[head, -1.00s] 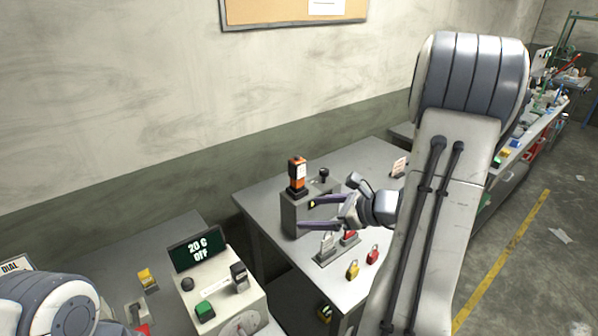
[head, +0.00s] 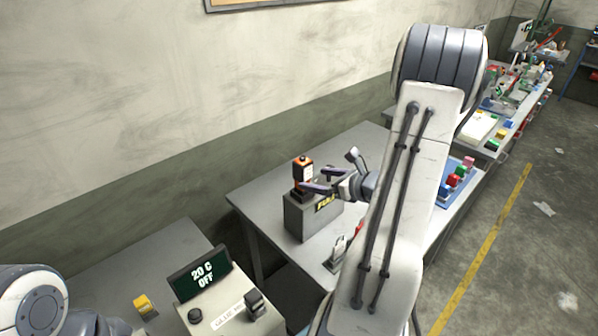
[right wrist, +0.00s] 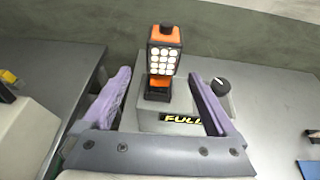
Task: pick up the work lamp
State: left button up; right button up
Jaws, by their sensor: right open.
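The work lamp (head: 303,172) is orange and black and stands upright on a grey box (head: 308,222) on the table. In the right wrist view the lamp (right wrist: 162,58) shows a panel of round white LEDs and sits in a black base on the box top. My right gripper (head: 312,187) is open in front of the lamp. In the right wrist view its two purple fingers (right wrist: 160,97) stand left and right of the lamp, with gaps on both sides. My left arm shows only partly at the lower left; its gripper is out of the picture.
A control box with a "20 C OFF" display (head: 200,274) stands at the lower left. Padlocks sit nearer the front, partly behind my right arm. A wall rises behind the table.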

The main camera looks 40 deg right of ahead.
aim_at(308, 174)
jog(key=shift+w+d+f, duration=0.1)
jog(key=shift+w+f, duration=0.15)
jog(key=shift+w, duration=0.4)
jog(key=shift+w+p, duration=0.35)
jog(key=shift+p, duration=0.15)
jog(key=x, duration=0.1)
jog(key=p+x, duration=0.2)
jog(key=shift+w+r, duration=0.2)
jog(key=shift+w, duration=0.1)
jog(key=shift+w+f, duration=0.3)
jog(key=shift+w, duration=0.1)
grip_shut()
